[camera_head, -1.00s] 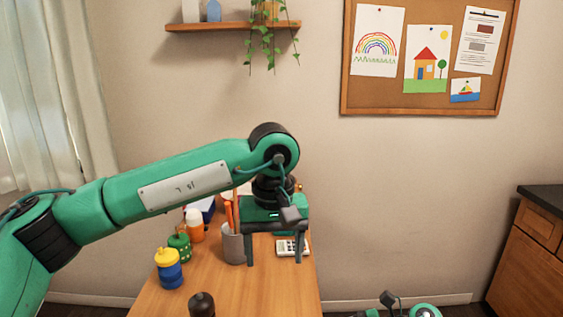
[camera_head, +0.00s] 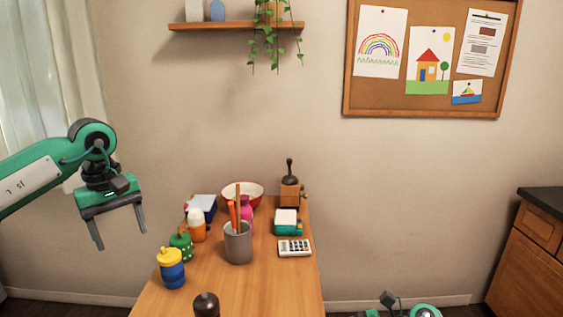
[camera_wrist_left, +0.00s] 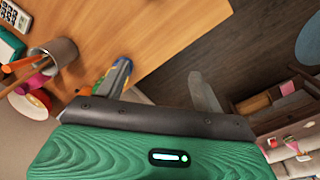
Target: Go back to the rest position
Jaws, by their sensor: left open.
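My left gripper (camera_head: 120,228) is at the left of the head view, in the air left of the wooden table (camera_head: 262,285). Its two dark fingers point down, spread apart with nothing between them. In the left wrist view its fingers (camera_wrist_left: 160,88) are also apart and empty, with the table's edge and dark floor beyond. A part of my right arm (camera_head: 405,308) shows at the bottom of the head view, but its gripper does not show.
On the table stand a grey pencil cup (camera_head: 238,245), a calculator (camera_head: 295,248), a blue-yellow jar (camera_head: 171,268), a green pepper-shaped item (camera_head: 182,243), an orange bottle (camera_head: 196,226), a red-white bowl (camera_head: 243,192) and a coffee grinder (camera_head: 290,190). A wooden cabinet (camera_head: 530,260) stands at right.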

